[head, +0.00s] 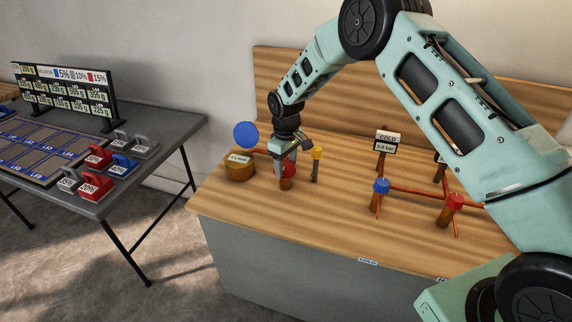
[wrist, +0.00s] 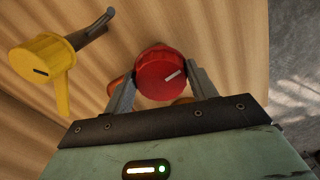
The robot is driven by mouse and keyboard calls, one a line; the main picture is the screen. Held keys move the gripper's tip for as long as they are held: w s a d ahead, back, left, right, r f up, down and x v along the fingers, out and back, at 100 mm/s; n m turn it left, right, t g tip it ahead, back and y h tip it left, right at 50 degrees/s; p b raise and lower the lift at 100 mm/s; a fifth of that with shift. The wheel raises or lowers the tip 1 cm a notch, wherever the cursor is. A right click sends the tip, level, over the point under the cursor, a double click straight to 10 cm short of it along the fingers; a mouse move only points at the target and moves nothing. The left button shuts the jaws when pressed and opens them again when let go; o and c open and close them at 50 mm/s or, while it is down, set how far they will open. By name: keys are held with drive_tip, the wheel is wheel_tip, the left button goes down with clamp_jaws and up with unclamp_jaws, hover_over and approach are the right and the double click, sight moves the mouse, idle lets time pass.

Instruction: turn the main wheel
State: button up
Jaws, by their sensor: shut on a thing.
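A round red wheel (wrist: 160,72) with a short white mark on its face sits between my fingers in the wrist view. The mark slants up to the right. My gripper (wrist: 161,84) is shut on this wheel, one finger at each side. In the head view, my gripper (head: 287,161) points down at the pipework near the left end of the wooden bench. The red wheel (head: 289,170) shows there only in part, with my fingers covering the rest. A yellow tap (head: 317,153) stands just to its right; this tap (wrist: 42,60) fills the upper left of the wrist view.
Pipes with a blue knob (head: 381,186) and a red knob (head: 454,202) stand to the right. A grey table (head: 172,128) with several handled weights is at the left.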

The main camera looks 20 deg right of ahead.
sight(286, 166)
drive_tip(key=o, duration=1)
wheel_tip(286, 166, up, 18)
drive_tip(key=b, duration=0.3)
drive_tip(key=shift+f, duration=0.25)
drive_tip(key=s+a+r, duration=0.1)
drive_tip(key=s+a, duration=0.2)
drive_tip(key=s, duration=0.5)
drive_tip(key=s+a+r+y, duration=0.1)
drive_tip(key=s+a+r, duration=0.1)
drive_tip(key=s+a, duration=0.35)
drive_tip(key=s+a+r, duration=0.1)
drive_tip(key=s+a, duration=0.1)
drive_tip(key=s, duration=0.7)
drive_tip(key=s+d+f, duration=0.1)
drive_tip(key=s+d, duration=0.1)
drive_tip(key=s, duration=0.7)
drive_tip(key=s+d+f, duration=0.2)
drive_tip(key=s, duration=0.8)
drive_tip(key=shift+s+f, duration=0.15)
drive_tip(key=shift+s, duration=0.05)
